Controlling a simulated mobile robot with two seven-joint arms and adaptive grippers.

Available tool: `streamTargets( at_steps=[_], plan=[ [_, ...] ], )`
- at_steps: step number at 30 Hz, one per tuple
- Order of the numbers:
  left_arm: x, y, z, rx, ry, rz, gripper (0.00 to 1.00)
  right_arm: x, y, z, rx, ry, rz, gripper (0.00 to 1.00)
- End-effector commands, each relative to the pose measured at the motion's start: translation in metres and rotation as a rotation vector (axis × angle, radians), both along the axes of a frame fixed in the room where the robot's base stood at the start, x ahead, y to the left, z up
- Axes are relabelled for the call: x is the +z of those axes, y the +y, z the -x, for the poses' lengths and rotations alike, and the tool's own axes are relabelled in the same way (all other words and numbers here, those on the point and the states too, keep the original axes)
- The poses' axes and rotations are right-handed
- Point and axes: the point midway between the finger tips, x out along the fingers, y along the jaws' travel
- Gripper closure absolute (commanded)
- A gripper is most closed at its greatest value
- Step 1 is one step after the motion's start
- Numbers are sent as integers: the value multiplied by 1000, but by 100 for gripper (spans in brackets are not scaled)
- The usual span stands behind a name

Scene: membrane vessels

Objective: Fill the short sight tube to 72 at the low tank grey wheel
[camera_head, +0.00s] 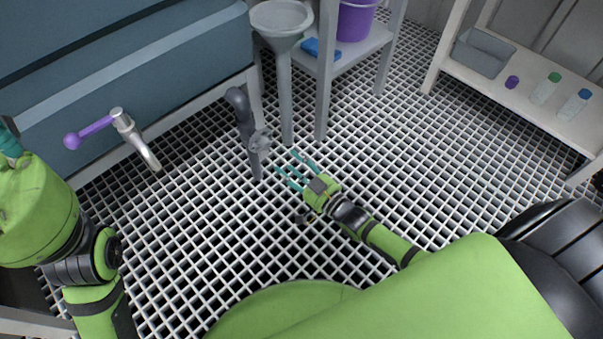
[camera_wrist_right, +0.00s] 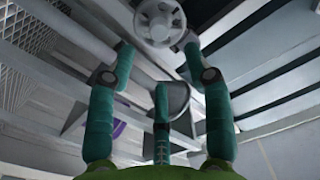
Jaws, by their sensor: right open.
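A small grey wheel (camera_head: 260,139) sits on a dark grey spout or pipe (camera_head: 241,108) beside the blue-grey tank (camera_head: 120,55). My right gripper (camera_head: 290,167) is open and empty, just right of and below the wheel, apart from it. In the right wrist view the wheel (camera_wrist_right: 160,22) is ahead at the top, beyond the spread teal fingers (camera_wrist_right: 158,62). I cannot make out a sight tube or a scale in either view. My left gripper (camera_head: 10,142) shows only as a teal bit at the left edge, mostly cut off.
A tap with a purple lever (camera_head: 95,131) is on the tank's left. A grey funnel (camera_head: 281,18) stands behind the wheel. A shelf holds a purple bucket (camera_head: 356,18) and blue cloth (camera_head: 320,48). A grey bin (camera_head: 483,54) and bottles stand at right. The grated floor is clear.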

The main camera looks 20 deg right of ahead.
Motion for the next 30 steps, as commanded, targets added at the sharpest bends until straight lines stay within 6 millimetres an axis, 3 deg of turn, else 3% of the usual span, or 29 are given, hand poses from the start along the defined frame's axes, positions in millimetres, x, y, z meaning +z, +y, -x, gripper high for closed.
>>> streamTargets(
  at_steps=[3, 9, 26, 30],
  plan=[
    [0, 0, 0, 0, 1, 0, 60, 0, -7, 20, 0, 1, -1, 49],
    [0, 0, 0, 0, 1, 0, 60, 1, -13, 35, 1, -1, 0, 49],
    [0, 0, 0, 0, 2, -1, 60, 1, -13, 36, 1, -2, -1, 49],
    [2, -2, -2, 0, 22, -7, 60, 24, 0, 37, 16, -43, -9, 49]
  ],
)
